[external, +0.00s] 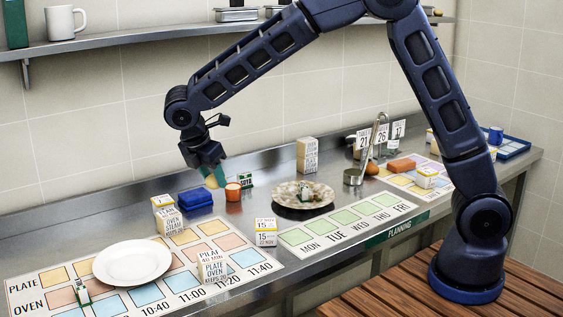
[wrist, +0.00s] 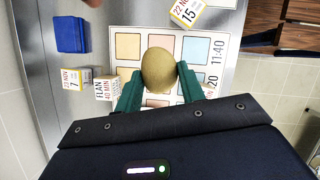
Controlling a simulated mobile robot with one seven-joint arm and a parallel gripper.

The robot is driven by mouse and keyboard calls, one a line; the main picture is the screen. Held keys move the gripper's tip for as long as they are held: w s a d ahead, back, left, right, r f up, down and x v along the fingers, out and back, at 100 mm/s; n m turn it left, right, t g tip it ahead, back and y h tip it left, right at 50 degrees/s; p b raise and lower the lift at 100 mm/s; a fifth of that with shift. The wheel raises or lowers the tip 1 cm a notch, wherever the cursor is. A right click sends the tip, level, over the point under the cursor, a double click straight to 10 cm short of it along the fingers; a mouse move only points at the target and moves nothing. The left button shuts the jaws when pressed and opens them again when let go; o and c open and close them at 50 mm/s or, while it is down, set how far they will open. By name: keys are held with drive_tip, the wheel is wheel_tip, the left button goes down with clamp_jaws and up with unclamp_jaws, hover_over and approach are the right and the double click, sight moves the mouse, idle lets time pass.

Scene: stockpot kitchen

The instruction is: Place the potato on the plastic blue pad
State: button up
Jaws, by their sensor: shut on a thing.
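My gripper (external: 211,174) has green fingers and is shut on the potato (external: 211,182), holding it above the steel counter. In the wrist view the tan, rounded potato (wrist: 158,68) sits between the two fingertips (wrist: 159,77). The blue pad (external: 195,197) is a small, thick blue block on the counter, close below and slightly left of my gripper in the external view. It also shows in the wrist view (wrist: 72,34) at the upper left, apart from the potato. Nothing lies on its top.
An orange cup (external: 233,192) stands right of the pad, and small boxes (external: 167,215) stand in front of it. A white plate (external: 132,262) lies at the front left. A patterned plate (external: 318,203) and a ladle (external: 354,178) are further right. A shelf (external: 130,40) runs above.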

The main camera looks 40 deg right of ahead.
drive_tip(key=shift+w+r, duration=0.1)
drive_tip(key=shift+r, duration=0.3)
drive_tip(key=w+r, duration=0.2)
drive_tip(key=w, duration=1.1)
wheel_tip(320, 180, up, 2)
hover_over(195, 193)
drive_tip(key=a, duration=0.1)
drive_tip(key=shift+m, duration=0.4)
wheel_tip(195, 193, down, 20)
drive_tip(key=shift+a+r, duration=0.15)
drive_tip(key=shift+r, duration=0.05)
drive_tip(key=shift+f, duration=0.1)
drive_tip(key=o, duration=1)
